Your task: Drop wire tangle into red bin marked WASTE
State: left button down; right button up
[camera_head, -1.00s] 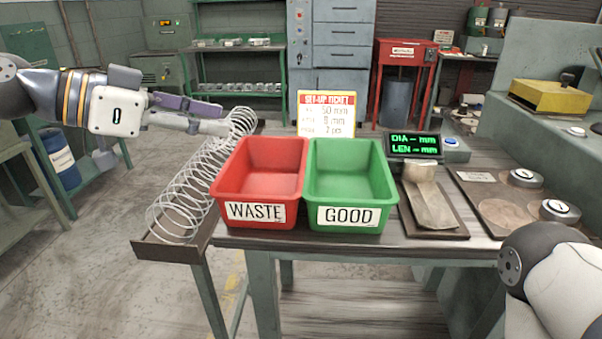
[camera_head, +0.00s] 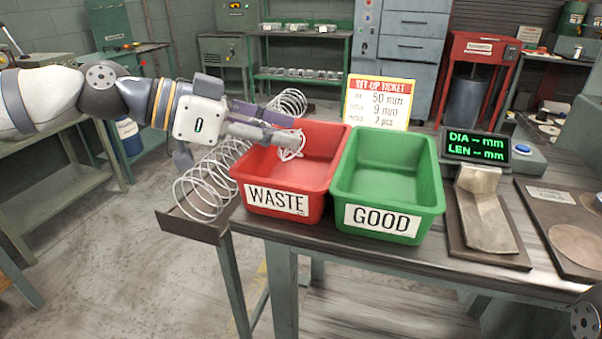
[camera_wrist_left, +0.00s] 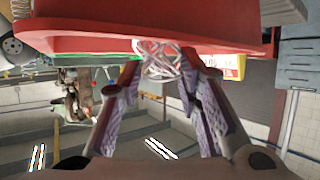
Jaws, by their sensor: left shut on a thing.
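The red bin (camera_head: 322,158) marked WASTE stands on the table, left of the green bin. My left gripper (camera_head: 288,138) reaches in from the left over the bin's left side. It is shut on a wire tangle (camera_head: 292,150), a small ball of thin pale wire, which hangs at the bin's opening. In the left wrist view the wire tangle (camera_wrist_left: 160,62) sits between the fingertips, with the red bin (camera_wrist_left: 90,38) close by. How far the tangle is below the rim I cannot tell. My right gripper is not in view.
The green bin (camera_head: 437,180) marked GOOD stands against the red bin's right. A long wire coil (camera_head: 203,182) lies in a trough (camera_head: 190,228) on the left, partly behind my arm. A ticket sign (camera_head: 378,103) and a display (camera_head: 477,146) stand behind and to the right.

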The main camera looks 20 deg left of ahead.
pick_arm(q)
jog(key=shift+r, duration=0.2)
jog(key=c, duration=1.1)
grip_release()
jog(key=v, duration=1.2)
jog(key=shift+f, duration=0.1)
